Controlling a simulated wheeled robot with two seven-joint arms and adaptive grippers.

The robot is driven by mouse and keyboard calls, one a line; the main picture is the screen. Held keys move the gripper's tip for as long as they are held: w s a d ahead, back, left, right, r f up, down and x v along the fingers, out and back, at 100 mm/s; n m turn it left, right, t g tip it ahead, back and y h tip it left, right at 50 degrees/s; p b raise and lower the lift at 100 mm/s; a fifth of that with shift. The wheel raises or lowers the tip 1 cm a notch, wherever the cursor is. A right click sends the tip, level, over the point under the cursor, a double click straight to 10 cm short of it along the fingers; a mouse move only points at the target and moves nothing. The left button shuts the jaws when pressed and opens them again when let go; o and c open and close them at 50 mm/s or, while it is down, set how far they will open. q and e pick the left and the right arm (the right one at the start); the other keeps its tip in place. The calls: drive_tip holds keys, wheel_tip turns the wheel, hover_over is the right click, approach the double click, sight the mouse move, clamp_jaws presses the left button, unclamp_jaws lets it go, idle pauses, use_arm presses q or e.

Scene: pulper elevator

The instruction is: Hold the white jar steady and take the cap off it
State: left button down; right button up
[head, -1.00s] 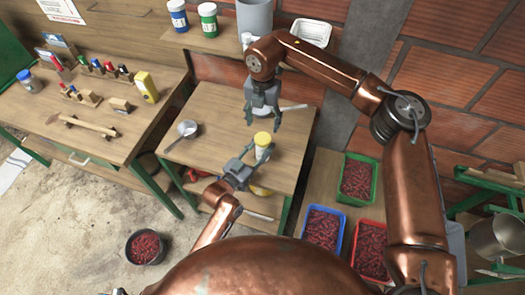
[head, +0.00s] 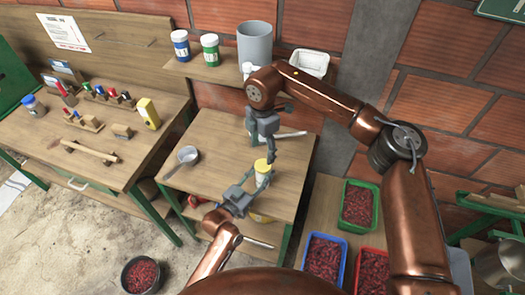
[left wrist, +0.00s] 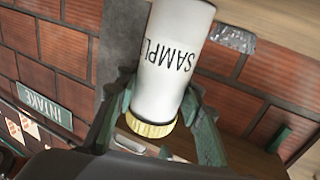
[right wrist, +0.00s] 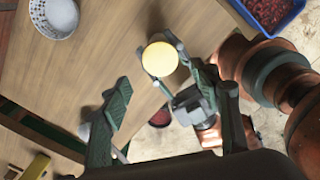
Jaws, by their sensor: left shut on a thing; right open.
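The white jar (head: 262,180) stands upright above the middle table, with its yellow cap (head: 261,165) on top. My left gripper (head: 254,187) is shut around the jar from the near left. In the left wrist view the jar (left wrist: 172,65) shows "SAMPLE" lettering upside down, with the yellow cap (left wrist: 150,123) at its lower end between my fingers. My right gripper (head: 266,150) is above the cap, open and empty. In the right wrist view the cap (right wrist: 160,59) lies beyond its spread fingers, not touched by them.
A metal pan (head: 188,155) sits on the table (head: 215,125) left of the jar. Crates of red fruit, one green (head: 357,204), stand at lower right.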

sight(263, 165)
drive_tip(key=m, duration=0.5)
drive_tip(key=shift+m, duration=0.4)
drive_tip(key=shift+f, duration=4)
drive_tip(key=shift+c, duration=0.7)
